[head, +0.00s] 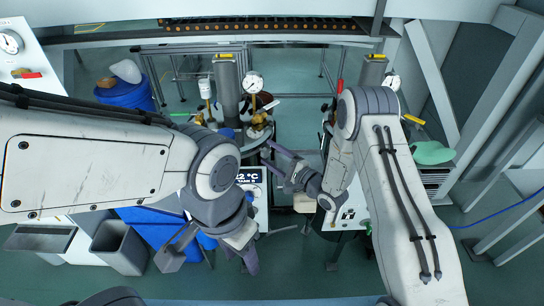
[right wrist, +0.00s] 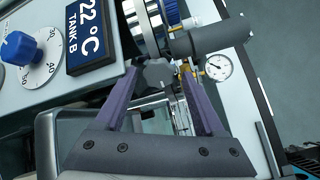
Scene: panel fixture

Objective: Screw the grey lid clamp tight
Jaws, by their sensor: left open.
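In the right wrist view, a small grey knob-like part (right wrist: 158,73), which looks like the lid clamp, sits at the edge of a round metal lid or rim (right wrist: 148,28). The two purple fingers of my right gripper (right wrist: 157,70) are apart, one on each side of it; I see no clear contact. In the head view my right gripper (head: 266,152) points left near the tank fittings; the clamp cannot be made out there. My left gripper (head: 208,262) is open and empty, low in the picture, pointing down.
A Tank B display (right wrist: 90,30) and a blue dial knob (right wrist: 18,48) are on the panel beside the clamp. A dark grey cylinder (right wrist: 212,40) and a pressure gauge (right wrist: 218,67) lie close to the right finger. Blue drums (head: 125,92) stand at the left.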

